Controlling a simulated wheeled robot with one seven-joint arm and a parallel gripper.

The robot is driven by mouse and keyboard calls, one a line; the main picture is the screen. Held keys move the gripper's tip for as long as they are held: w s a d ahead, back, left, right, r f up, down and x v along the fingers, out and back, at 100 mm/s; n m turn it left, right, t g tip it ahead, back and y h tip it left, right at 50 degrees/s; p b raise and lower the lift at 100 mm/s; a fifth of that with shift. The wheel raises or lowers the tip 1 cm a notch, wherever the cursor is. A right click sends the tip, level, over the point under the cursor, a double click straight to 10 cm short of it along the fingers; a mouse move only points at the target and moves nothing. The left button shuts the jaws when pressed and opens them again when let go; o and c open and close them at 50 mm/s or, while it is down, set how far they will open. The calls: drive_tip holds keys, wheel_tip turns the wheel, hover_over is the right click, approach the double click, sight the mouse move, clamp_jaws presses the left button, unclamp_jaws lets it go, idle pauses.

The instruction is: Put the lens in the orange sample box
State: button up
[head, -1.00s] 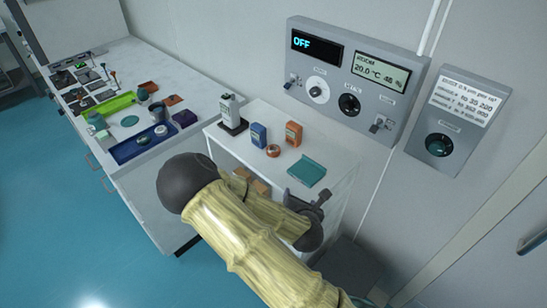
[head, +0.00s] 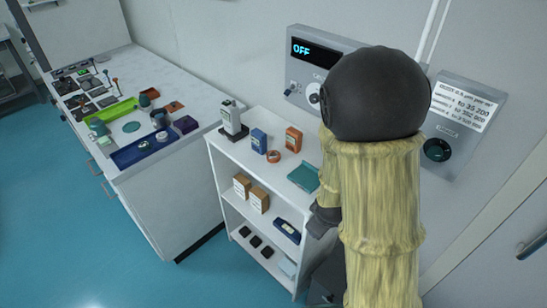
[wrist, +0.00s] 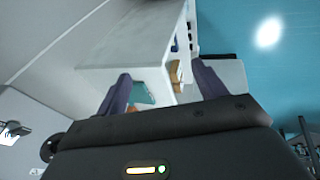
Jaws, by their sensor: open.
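My gripper (wrist: 162,88) is open in the wrist view, with its two dark fingers wide apart and nothing between them. In the head view it is mostly hidden behind my arm, at the right side of the white shelf unit. On the bench at left, a small pale round piece (head: 161,135) in the dark blue tray (head: 130,154) may be the lens; it is too small to be sure. An orange-brown open box (head: 148,93) lies at the bench's back, and a flatter orange piece (head: 173,106) beside it. I cannot tell which is the sample box.
The white shelf unit (head: 232,151) holds a blue box (head: 258,139), an orange device (head: 293,138), an orange ring (head: 273,156) and a teal pad (head: 304,177) on top. Lower shelves hold cartons (head: 258,199). A green tray (head: 112,109) lies on the bench. Wall panels stand behind my arm.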

drive_tip(key=s+d+r+m+g+y, duration=0.1)
drive_tip(key=s+r+m+g, duration=0.1)
drive_tip(key=s+r+m, duration=0.5)
wheel_tip(320, 180, up, 2)
drive_tip(key=shift+s+d+r+m, duration=0.1)
drive_tip(key=shift+s+d+m, duration=0.05)
drive_tip(key=shift+m, duration=0.75)
